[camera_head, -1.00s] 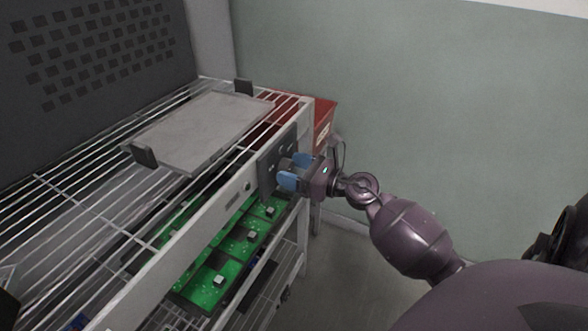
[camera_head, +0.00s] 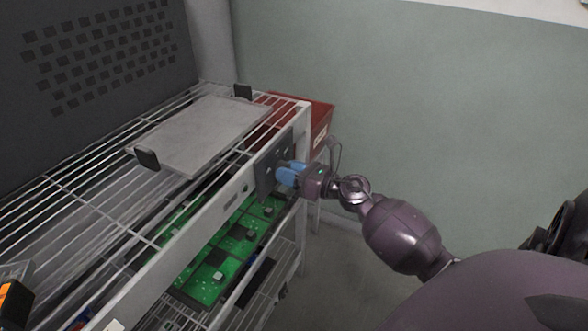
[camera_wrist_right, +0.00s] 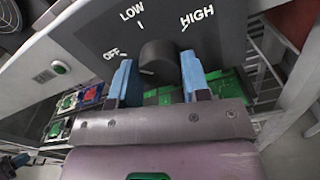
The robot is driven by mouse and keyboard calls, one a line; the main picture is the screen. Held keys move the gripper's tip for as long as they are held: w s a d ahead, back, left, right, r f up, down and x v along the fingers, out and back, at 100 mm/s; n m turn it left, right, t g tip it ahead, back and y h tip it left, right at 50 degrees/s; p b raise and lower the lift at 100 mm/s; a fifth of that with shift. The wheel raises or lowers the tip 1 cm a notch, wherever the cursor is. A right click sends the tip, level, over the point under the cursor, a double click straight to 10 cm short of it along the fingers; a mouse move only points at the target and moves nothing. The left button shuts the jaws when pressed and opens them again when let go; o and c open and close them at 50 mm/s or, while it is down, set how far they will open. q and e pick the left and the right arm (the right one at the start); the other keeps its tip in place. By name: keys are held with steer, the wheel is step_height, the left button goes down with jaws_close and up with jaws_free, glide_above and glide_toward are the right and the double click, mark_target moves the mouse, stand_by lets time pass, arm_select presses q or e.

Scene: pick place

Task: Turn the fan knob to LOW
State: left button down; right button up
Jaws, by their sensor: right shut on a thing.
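The dark control panel (camera_head: 266,174) is on the end of the rack's front rail, and its white OFF, LOW and HIGH labels read clearly in the right wrist view (camera_wrist_right: 220,45). The dark round fan knob (camera_wrist_right: 158,54) sits below the LOW mark, between OFF and HIGH. My right gripper (camera_head: 284,171) is at the panel, with its blue fingers either side of the knob and shut on it; it also shows in the right wrist view (camera_wrist_right: 158,68). The knob's pointer cannot be made out, so its setting is unclear. My left gripper is out of view.
A flat grey tray (camera_head: 200,135) lies on the wire rack top between two dark brackets. Green circuit boards (camera_head: 205,280) lie on the shelf below. A red bin (camera_head: 321,120) stands behind the rack's right end. The floor (camera_head: 345,255) right of the rack is clear.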

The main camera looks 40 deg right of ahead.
steer(key=m+p, duration=0.5)
steer(key=m, duration=0.3)
steer(key=shift+m, duration=0.3)
stand_by(0.5)
steer(key=o, duration=0.9)
steer(key=shift+s, duration=0.1)
